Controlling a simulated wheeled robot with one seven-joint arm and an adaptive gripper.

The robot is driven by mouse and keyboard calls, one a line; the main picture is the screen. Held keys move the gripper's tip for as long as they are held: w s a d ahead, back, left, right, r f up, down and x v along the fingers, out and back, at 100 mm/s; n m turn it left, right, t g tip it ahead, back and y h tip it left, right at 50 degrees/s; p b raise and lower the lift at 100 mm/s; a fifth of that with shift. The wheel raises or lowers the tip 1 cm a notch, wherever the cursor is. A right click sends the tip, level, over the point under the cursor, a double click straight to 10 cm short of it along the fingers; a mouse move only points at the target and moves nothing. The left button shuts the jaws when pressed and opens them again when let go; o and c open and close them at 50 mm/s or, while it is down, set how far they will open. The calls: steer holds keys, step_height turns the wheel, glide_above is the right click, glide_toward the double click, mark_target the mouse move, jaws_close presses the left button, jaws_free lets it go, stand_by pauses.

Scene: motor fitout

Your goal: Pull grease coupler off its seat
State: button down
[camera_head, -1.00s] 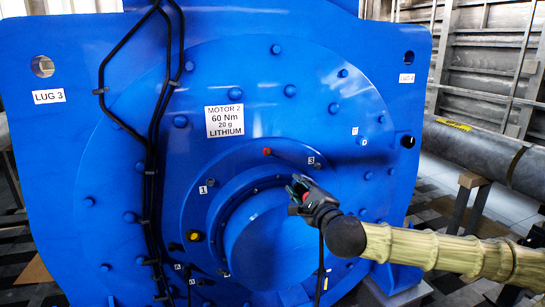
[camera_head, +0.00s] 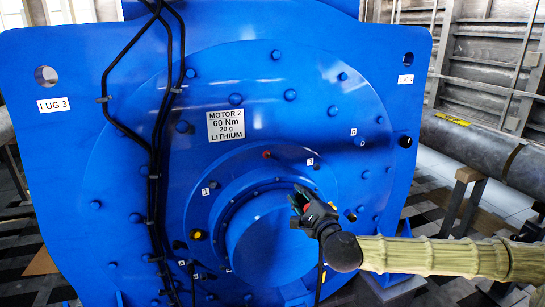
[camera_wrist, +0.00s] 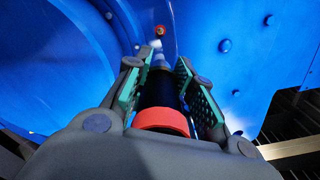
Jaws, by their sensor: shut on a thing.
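The grease coupler (camera_wrist: 158,95) is a black cylinder with a red-orange collar at the near end and a paler metal tip at the far end. In the wrist view it lies between the green-padded fingers of my gripper (camera_wrist: 157,75), which is shut on it. In the head view my gripper (camera_head: 298,198) is in front of the right side of the motor's round hub, with a bit of red between its fingers. The coupler's tip points at the blue face; I cannot tell whether it touches a seat there.
The large blue motor (camera_head: 350,110) fills the view, with bolts, a red-capped fitting (camera_head: 267,154) and a yellow fitting (camera_head: 197,235). Black cables (camera_head: 155,150) run down its left side. A grey pipe (camera_head: 470,140) on a wooden stand is at the right.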

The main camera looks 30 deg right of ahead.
steer(key=shift+s+a+r+p, duration=0.2)
steer(key=shift+s+p, duration=0.3)
steer(key=shift+p, duration=1.05)
steer(key=shift+s+p, duration=0.2)
steer(key=shift+p, duration=0.4)
steer(key=shift+s, duration=0.1)
steer(key=shift+a+f, duration=0.1)
steer(key=shift+f, duration=0.05)
